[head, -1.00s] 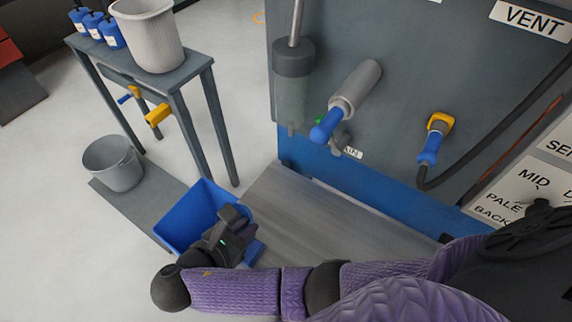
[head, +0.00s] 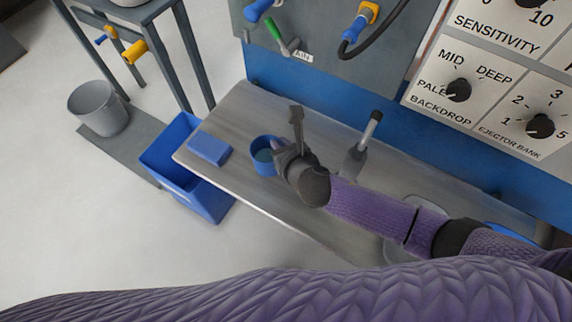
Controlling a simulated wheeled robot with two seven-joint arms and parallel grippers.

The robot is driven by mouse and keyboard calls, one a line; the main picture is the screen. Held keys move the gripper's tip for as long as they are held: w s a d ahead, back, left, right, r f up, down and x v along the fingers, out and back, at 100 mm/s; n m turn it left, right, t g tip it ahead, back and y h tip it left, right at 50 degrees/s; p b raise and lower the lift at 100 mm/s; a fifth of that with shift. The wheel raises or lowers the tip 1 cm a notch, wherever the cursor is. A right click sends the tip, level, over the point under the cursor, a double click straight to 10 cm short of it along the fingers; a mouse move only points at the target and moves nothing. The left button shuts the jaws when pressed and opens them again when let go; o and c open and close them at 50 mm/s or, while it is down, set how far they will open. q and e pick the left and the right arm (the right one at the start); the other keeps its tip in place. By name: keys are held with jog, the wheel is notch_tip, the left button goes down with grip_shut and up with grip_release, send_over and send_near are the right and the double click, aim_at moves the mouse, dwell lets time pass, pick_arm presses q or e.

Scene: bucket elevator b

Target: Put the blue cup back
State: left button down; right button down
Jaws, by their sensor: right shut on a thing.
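The blue cup (head: 263,161) is in the middle of the head view, upright or nearly so, with its open top showing. It is over the grey metal shelf (head: 330,222); I cannot tell whether its base touches. My right gripper (head: 279,153) reaches in from the right and is shut on the cup's right side. The gripper hides part of that side. My left gripper is not in view.
A blue block (head: 209,149) lies left of the cup on the shelf. A blue bin (head: 188,188) stands below the shelf's left end. A grey bucket (head: 99,110) is farther left. A dark-handled lever (head: 364,146) rises behind my right arm. A knob panel (head: 500,95) is at upper right.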

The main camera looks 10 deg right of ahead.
aim_at(268, 157)
notch_tip(268, 157, down, 5)
jog(key=shift+r+b, duration=0.1)
jog(key=shift+b, duration=1.15)
jog(key=shift+r, duration=0.15)
jog(key=c, duration=0.7)
grip_release()
